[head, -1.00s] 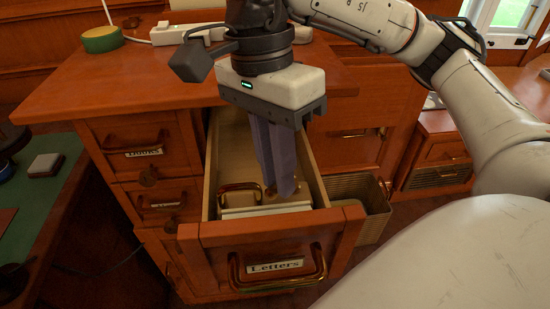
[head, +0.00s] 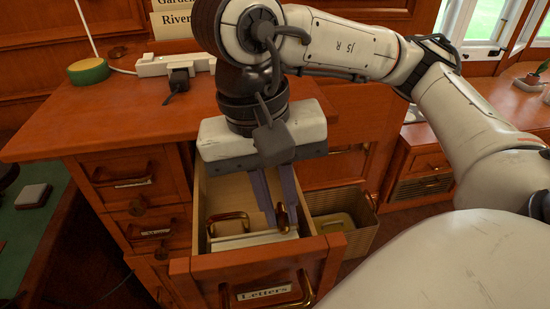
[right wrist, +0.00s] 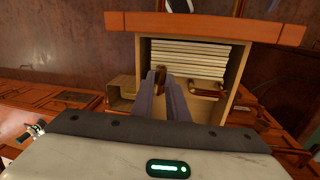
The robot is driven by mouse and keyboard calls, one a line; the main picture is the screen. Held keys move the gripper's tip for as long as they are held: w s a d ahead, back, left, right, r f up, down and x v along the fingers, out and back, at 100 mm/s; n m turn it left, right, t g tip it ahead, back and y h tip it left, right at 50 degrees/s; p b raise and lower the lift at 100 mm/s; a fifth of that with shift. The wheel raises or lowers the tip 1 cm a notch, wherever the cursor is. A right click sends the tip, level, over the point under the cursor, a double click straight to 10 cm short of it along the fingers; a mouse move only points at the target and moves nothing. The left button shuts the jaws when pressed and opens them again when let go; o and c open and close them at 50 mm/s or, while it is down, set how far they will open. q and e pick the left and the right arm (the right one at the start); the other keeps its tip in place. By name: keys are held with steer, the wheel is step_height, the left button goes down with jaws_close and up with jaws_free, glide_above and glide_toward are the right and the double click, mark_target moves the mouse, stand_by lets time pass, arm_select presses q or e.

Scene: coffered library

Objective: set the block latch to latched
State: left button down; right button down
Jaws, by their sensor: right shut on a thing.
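The drawer labelled Letters (head: 262,266) is pulled out of the wooden desk. Inside it are pale papers or cards (head: 250,240) and a brass loop handle (head: 228,216), also visible in the right wrist view (right wrist: 208,91). Beside that handle is a small upright brass-brown piece (head: 283,217), which looks like the block latch; it also shows in the right wrist view (right wrist: 160,76). My right gripper (head: 276,214) reaches down into the drawer, its two fingers shut on this piece. The fingers partly hide the latch, so its setting cannot be told. My left gripper is not in view.
The desk top (head: 120,125) carries a green round base (head: 88,71) and a white power strip (head: 170,64) with a black plug. A wicker basket (head: 345,232) stands right of the drawer. More labelled drawers (head: 128,178) are on the left.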

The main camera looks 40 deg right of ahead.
steer(key=shift+s+d+n, duration=0.1)
steer(key=shift+n, duration=0.4)
steer(key=c, duration=1.7)
jaws_free()
steer(key=r+p, duration=0.1)
steer(key=r, duration=0.2)
steer(key=a+r+p, duration=0.1)
steer(key=r, duration=0.2)
steer(key=r+p, duration=0.1)
steer(key=r, duration=0.3)
steer(key=shift+w+a+r+p, duration=0.1)
steer(key=shift+w+a+p, duration=0.1)
steer(key=shift+w+p, duration=0.2)
